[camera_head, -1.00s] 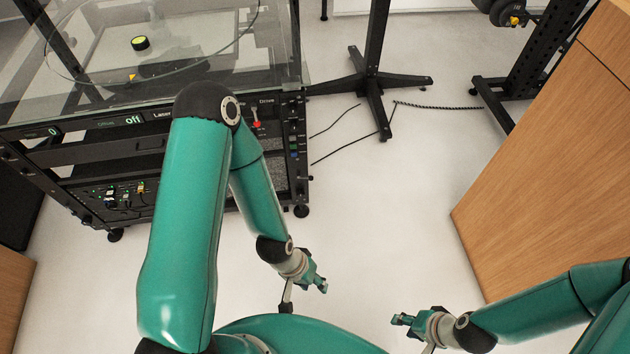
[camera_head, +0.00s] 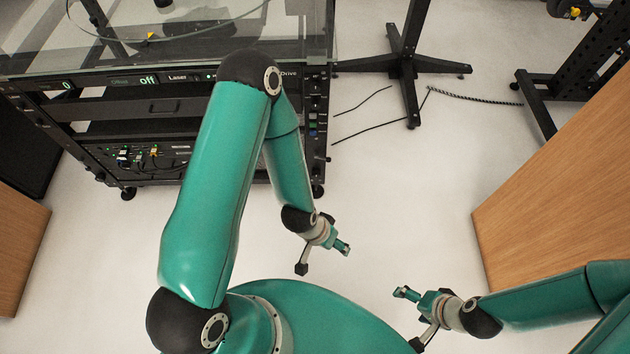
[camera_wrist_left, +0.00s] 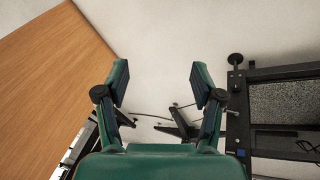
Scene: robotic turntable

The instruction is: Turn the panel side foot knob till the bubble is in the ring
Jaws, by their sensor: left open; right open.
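The black turntable rack (camera_head: 150,170) stands at the upper left of the head view. A foot knob (camera_head: 318,191) is under its right front corner, below the control strip with coloured buttons (camera_head: 316,118). In the left wrist view a round black foot (camera_wrist_left: 236,59) sticks out from the rack's corner at the right. The round level (camera_head: 163,3) is cut by the top edge, so its bubble and ring are hidden. My left gripper (camera_head: 343,247) is open and empty over the floor, below the foot; its fingers (camera_wrist_left: 160,82) are apart. My right gripper (camera_head: 403,293) is open and empty over the floor.
A wooden cabinet (camera_head: 560,190) stands at the right and another wooden panel (camera_head: 20,245) at the left edge. A black stand (camera_head: 408,65) and loose cables (camera_head: 375,130) are behind.

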